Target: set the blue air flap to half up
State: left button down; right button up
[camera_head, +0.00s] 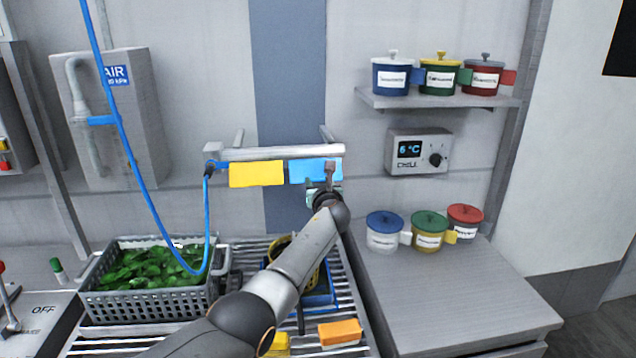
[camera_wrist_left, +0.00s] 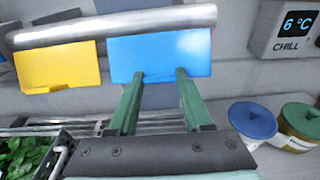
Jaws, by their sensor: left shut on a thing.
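The blue air flap (camera_head: 312,170) hangs from the right part of a pale horizontal bar (camera_head: 280,152) on the wall. It shows broad and flat in the left wrist view (camera_wrist_left: 160,52), at about the same slope as its yellow neighbour; I cannot tell its exact angle. My left gripper (camera_head: 324,187) reaches up to the flap's lower edge. In the left wrist view its two green fingers (camera_wrist_left: 160,76) meet that lower edge and are shut on the flap. My right gripper is in no view.
A yellow flap (camera_head: 257,174) hangs left of the blue one. A blue hose (camera_head: 137,165) loops down from above to the bar's left end. A grey crate of greens (camera_head: 150,303) stands below left. Lidded pots (camera_head: 430,229) stand right, under a chill control box (camera_head: 418,151).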

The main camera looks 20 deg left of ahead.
pick_arm(q)
jog(key=shift+c, duration=1.6)
grip_release()
jog(key=shift+s, duration=0.1)
jog(key=v, duration=1.2)
jog(key=shift+s+p, duration=0.2)
jog(key=shift+p, duration=0.1)
jog(key=shift+d, duration=0.1)
